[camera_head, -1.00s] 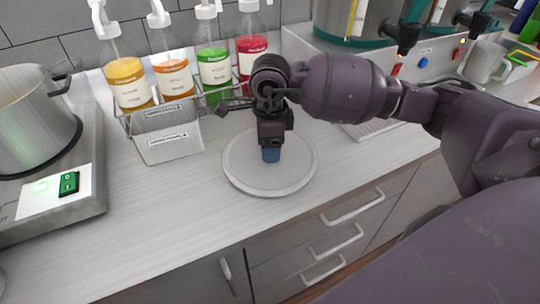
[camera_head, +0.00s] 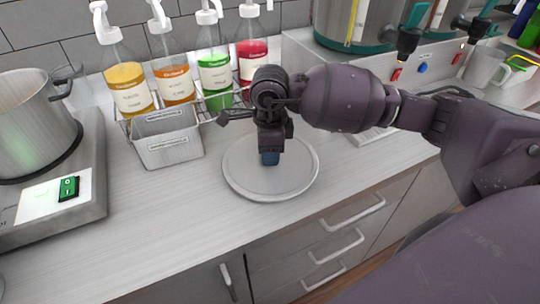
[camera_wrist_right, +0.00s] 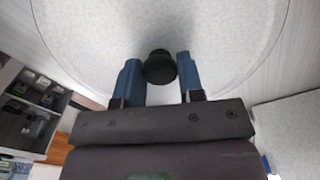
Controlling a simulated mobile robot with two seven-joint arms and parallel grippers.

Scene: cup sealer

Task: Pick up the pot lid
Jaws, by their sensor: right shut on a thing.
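The pot lid (camera_head: 243,178) is a flat, light grey disc on the counter in the head view, below the syrup bottles. It also fills the upper part of the right wrist view (camera_wrist_right: 215,35), with a dark round knob (camera_wrist_right: 159,68). My right gripper (camera_head: 270,158) points down over the lid's middle. In the right wrist view its two blue fingers (camera_wrist_right: 159,82) stand on either side of the knob and are shut on it. The gripper hides the knob in the head view. I cannot tell whether the lid is clear of the counter. My left gripper is not in view.
A metal pot (camera_head: 35,125) stands on a cooker (camera_head: 93,190) at the left. Several pump bottles (camera_head: 172,80) in a rack and a white bin (camera_head: 168,148) are behind the lid. Drawers lie below the counter's front edge. The counter (camera_head: 165,225) front of the lid is clear.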

